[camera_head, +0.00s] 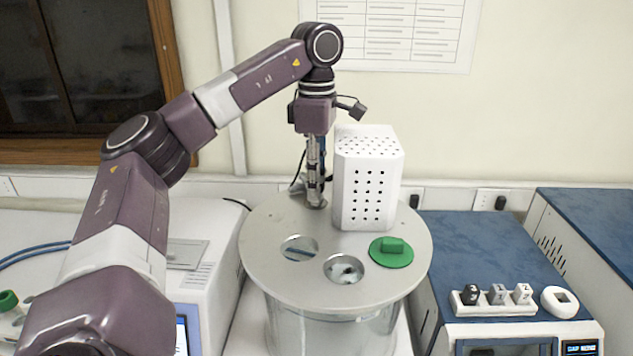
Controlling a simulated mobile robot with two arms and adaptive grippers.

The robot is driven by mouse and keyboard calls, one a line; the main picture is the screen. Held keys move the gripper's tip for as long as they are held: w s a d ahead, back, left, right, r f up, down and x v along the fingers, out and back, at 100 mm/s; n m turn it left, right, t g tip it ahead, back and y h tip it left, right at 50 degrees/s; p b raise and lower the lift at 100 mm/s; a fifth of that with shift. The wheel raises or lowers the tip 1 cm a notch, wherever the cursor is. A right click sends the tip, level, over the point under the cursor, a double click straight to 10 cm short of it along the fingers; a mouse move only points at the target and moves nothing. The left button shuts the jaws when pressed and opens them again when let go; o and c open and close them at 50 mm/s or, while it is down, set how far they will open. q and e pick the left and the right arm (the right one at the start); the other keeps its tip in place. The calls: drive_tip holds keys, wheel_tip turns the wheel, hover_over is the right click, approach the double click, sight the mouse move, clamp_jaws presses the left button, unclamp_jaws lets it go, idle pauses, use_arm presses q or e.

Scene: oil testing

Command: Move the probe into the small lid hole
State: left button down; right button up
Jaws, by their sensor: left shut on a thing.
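My left gripper (316,196) points straight down over the back of the round metal lid (270,226), just left of the white perforated box. It is shut on a thin thing that I take to be the probe; the fingers hide most of it. Its lower end is at or just above the lid, and I cannot tell whether it is in a hole. A dark cable hangs just left of the fingers. The lid has two larger round openings, a left one (299,248) and a front one (344,269). No small hole is clearly visible. My right gripper is out of view.
A white perforated box (368,178) stands on the lid close to the gripper's right. A green plug (391,251) sits at the lid's right. The lid covers a clear round vessel (330,325). A blue-topped instrument (490,255) stands at the right.

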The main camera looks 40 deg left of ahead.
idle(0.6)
use_arm(q)
drive_tip(key=shift+p, duration=0.45)
drive_tip(key=shift+f+b, duration=0.35)
drive_tip(key=shift+f, duration=0.2)
idle(0.4)
drive_tip(key=c, duration=1.9)
unclamp_jaws()
drive_tip(key=shift+c, duration=0.2)
drive_tip(key=shift+r, duration=0.1)
wheel_tip(320, 180, up, 3)
drive_tip(key=p, duration=0.2)
drive_tip(key=shift+p, duration=0.4)
drive_tip(key=shift+r+p, duration=0.55)
drive_tip(key=shift+r, duration=3.4)
